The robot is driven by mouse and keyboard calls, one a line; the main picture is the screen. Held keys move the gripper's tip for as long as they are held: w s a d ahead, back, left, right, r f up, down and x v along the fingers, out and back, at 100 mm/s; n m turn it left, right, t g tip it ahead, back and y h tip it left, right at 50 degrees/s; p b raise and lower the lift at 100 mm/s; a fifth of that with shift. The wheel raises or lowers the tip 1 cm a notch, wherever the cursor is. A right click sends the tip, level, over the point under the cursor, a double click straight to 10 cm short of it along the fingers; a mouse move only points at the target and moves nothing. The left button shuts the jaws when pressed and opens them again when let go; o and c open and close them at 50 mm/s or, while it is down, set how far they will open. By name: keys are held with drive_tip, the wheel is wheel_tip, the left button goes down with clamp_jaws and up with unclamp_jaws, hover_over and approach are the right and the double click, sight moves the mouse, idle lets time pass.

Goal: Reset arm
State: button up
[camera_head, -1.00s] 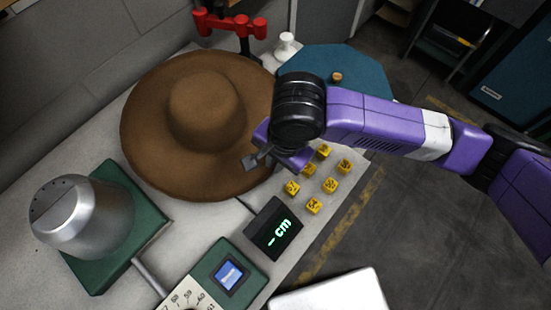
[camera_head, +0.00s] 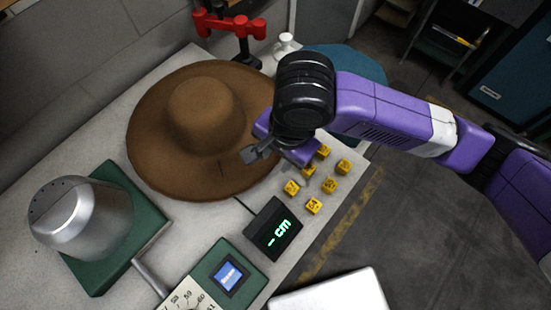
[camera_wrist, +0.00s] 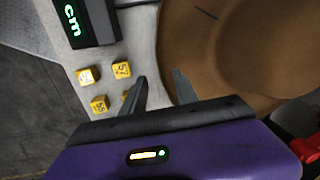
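A brown wide-brimmed hat (camera_head: 165,150) lies crown up on the light worktable. Its right brim is partly hidden behind my arm. My gripper (camera_head: 258,152) is over the hat's lower right brim. The hat brim (camera_wrist: 190,40) lies beyond and to the right of the fingers there. I cannot tell whether the fingers touch it.
Yellow numbered cubes (camera_head: 330,185) stand right of the gripper. A display reading "cm" (camera_head: 273,230), a green dial device (camera_head: 215,270) and a metal dome on a green base (camera_head: 80,215) stand in front. A red-armed stand (camera_head: 230,25) and a teal round surface (camera_head: 350,62) are behind.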

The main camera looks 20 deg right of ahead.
drive_tip(key=r, duration=0.3)
drive_tip(key=shift+s+d+r, duration=0.15)
drive_tip(key=shift+s+r, duration=0.1)
drive_tip(key=shift+r, duration=0.1)
